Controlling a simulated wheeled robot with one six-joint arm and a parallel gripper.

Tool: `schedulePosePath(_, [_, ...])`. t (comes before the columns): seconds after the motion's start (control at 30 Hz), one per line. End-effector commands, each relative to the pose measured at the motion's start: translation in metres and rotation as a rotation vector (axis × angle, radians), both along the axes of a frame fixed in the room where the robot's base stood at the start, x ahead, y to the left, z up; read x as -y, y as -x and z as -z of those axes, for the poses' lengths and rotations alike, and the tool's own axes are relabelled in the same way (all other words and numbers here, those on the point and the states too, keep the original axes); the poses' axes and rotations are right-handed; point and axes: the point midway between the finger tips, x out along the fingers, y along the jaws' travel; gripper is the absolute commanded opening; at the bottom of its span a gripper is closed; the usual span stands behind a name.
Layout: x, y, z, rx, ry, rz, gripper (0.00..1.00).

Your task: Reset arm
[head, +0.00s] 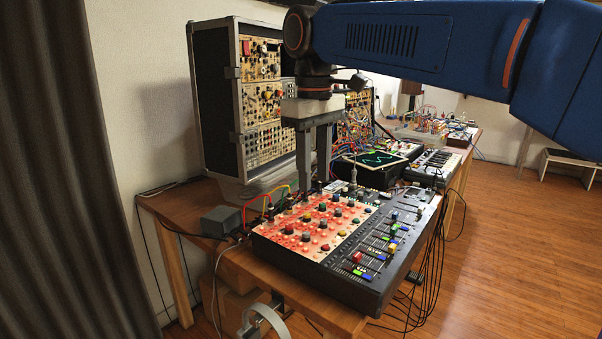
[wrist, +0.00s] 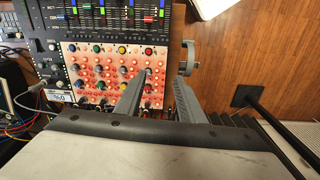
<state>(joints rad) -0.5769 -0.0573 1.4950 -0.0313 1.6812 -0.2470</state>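My gripper (head: 314,182) points down over the back-left part of a mixer-like console (head: 345,285) with a red-lit knob panel and a row of faders. In the wrist view, the two grey fingers of my gripper (wrist: 162,78) stand apart with nothing between them. The red panel (wrist: 95,85) lies below and beyond the fingers. I cannot tell how far the fingertips are above the console.
A tall modular rack (head: 240,95) stands behind my gripper, with patch cables beside it. An oscilloscope-like screen (head: 378,158) and a keyboard (head: 440,160) stand farther back. A small grey box (head: 221,221) sits left of the console. Floor at right (head: 520,260) is clear.

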Motion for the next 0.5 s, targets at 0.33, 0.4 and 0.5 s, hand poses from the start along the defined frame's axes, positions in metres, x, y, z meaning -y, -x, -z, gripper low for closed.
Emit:
schedulePosePath(0.33, [0.042,0.012,0.016,0.034,-0.025,0.085,0.35])
schedulePosePath(0.4, [0.053,0.016,0.022,0.044,-0.032,0.11,0.35])
schedulePosePath(0.5, [0.073,0.024,0.032,0.062,-0.044,0.154,0.35])
